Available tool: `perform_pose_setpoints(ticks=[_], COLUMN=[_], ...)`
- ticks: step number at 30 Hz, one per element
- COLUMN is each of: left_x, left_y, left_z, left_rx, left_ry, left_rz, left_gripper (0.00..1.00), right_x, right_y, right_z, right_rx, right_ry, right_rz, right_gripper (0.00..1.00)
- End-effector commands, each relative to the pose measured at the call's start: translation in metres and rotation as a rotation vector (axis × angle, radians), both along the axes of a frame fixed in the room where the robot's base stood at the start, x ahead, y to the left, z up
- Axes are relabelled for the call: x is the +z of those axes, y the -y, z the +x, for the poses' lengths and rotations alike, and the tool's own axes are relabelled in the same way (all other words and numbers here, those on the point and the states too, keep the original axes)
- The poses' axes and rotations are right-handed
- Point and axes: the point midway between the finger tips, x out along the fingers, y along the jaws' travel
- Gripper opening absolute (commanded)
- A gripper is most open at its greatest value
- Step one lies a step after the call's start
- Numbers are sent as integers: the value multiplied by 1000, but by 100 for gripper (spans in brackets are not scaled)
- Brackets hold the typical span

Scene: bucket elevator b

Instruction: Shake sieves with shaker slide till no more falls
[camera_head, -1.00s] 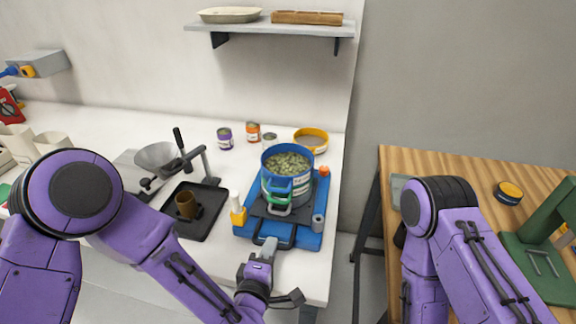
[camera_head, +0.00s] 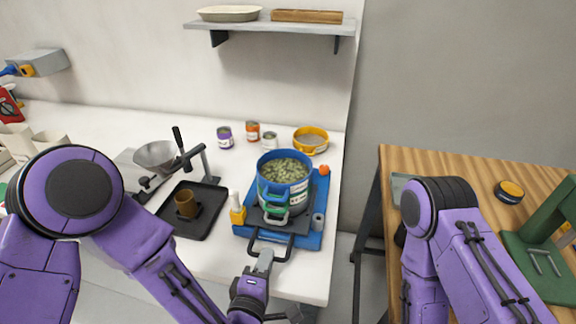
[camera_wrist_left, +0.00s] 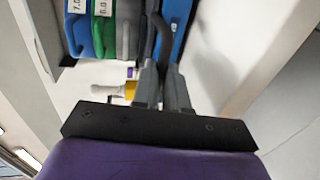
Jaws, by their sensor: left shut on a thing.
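The sieve stack (camera_head: 263,187) stands on the blue shaker base (camera_head: 313,236). Its top blue sieve is open and full of greenish pieces (camera_head: 285,170); green and grey rings show below it. The stack's blue, green and grey side parts also show in the left wrist view (camera_wrist_left: 104,35). A dark slide with a U-shaped handle (camera_head: 289,250) reaches out past the base's front edge. My left gripper (camera_head: 264,264) is shut on this handle; its fingers also show in the left wrist view (camera_wrist_left: 162,88). My right gripper is out of view below my right arm.
A yellow bottle (camera_head: 237,214) stands at the base's left corner. A black tray (camera_head: 208,222) with a brown cup (camera_head: 186,204) and a metal bowl (camera_head: 155,155) are left. Small tins and a yellow-rimmed sieve (camera_head: 311,137) stand behind. A wooden table (camera_head: 468,165) is right.

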Motion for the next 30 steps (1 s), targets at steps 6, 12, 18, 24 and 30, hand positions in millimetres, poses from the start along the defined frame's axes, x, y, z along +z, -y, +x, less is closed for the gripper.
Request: perform_pose_setpoints(ticks=[6,12,18,24,30], left_x=[0,1,0,0,0], left_y=[1,8,14,14,14], left_z=[3,24,42,43,43], left_rx=[0,0,0,-1,-1], left_ry=[0,-1,0,-1,-1], left_rz=[-1,-2,-1,0,0], left_gripper=[0,0,0,0,65], right_x=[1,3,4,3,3], right_y=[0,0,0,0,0], right_z=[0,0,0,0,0], right_rx=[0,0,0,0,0], right_ry=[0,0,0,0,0], right_rz=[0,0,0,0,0], right_gripper=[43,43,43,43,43])
